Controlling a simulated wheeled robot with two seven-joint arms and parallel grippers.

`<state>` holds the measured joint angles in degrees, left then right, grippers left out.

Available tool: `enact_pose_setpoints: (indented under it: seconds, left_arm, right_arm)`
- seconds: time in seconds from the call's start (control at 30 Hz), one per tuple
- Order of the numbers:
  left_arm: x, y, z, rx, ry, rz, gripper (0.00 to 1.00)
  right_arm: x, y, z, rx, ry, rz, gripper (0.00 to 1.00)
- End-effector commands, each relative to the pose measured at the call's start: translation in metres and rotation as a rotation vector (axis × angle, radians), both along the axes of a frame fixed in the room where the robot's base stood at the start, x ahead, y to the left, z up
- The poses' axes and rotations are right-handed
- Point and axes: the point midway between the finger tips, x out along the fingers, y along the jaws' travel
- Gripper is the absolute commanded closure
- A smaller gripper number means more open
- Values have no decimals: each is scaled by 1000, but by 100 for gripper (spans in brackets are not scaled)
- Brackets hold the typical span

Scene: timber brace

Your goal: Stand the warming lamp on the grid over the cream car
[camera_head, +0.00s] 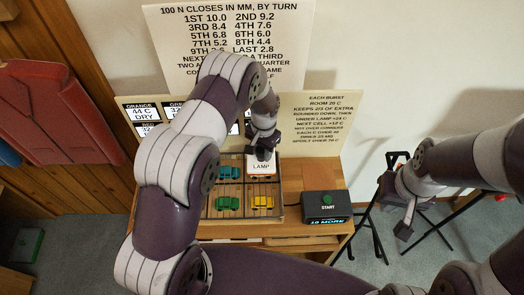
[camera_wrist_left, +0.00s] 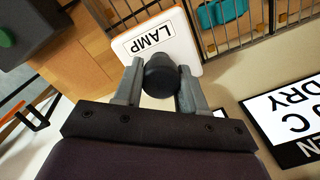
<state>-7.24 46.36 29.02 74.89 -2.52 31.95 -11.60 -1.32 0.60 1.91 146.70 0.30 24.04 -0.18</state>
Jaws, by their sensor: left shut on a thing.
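The warming lamp (camera_head: 262,169) is a white block marked LAMP with a dark knob on top. My left gripper (camera_head: 263,150) is shut on that knob; the wrist view shows a finger on each side of the dark knob (camera_wrist_left: 160,76) and the white lamp top (camera_wrist_left: 152,38) beyond. In the head view the lamp covers the back right cell of the grid (camera_head: 243,186). I cannot tell whether it touches the grid. The cream car is not visible; the lamp may hide it. My right gripper (camera_head: 396,210) is empty, with its fingers apart, off to the right.
A teal car (camera_head: 228,172), a green car (camera_head: 228,203) and a yellow car (camera_head: 263,202) sit in other grid cells. A black START box (camera_head: 326,205) stands right of the grid. Printed signs (camera_head: 318,124) stand behind. The desk between grid and START box is clear.

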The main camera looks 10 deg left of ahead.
Motion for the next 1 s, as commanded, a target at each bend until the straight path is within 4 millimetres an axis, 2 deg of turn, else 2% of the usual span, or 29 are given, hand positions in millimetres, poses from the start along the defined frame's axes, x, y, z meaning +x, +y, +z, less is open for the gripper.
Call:
enact_pose_setpoints:
  seconds: [0.03,0.13,0.47,0.5,0.57,0.6,0.83,0.93,1.0]
  left_arm:
    - [0,0,-5,1,2,0,100]
    - [1,0,-17,0,-1,0,100]
    - [0,0,-23,0,-2,0,100]
    - [0,0,-24,0,-1,0,56]
    - [0,0,-23,0,-1,0,37]
    - [0,0,-23,0,-1,0,32]
    - [0,0,-22,0,-1,0,32]
    - [0,0,-16,0,-2,0,32]
    - [1,-1,-11,-1,-4,0,32]
  right_arm:
    - [0,0,7,0,0,0,100]
    - [0,0,9,0,0,0,100]
    - [0,0,4,0,0,0,100]
    - [0,0,3,0,0,0,100]
    - [0,0,5,0,0,0,100]
    - [0,0,5,0,0,0,100]
    - [0,0,5,0,0,0,100]
    - [0,0,10,0,0,0,100]
    - [0,0,3,0,-1,0,100]
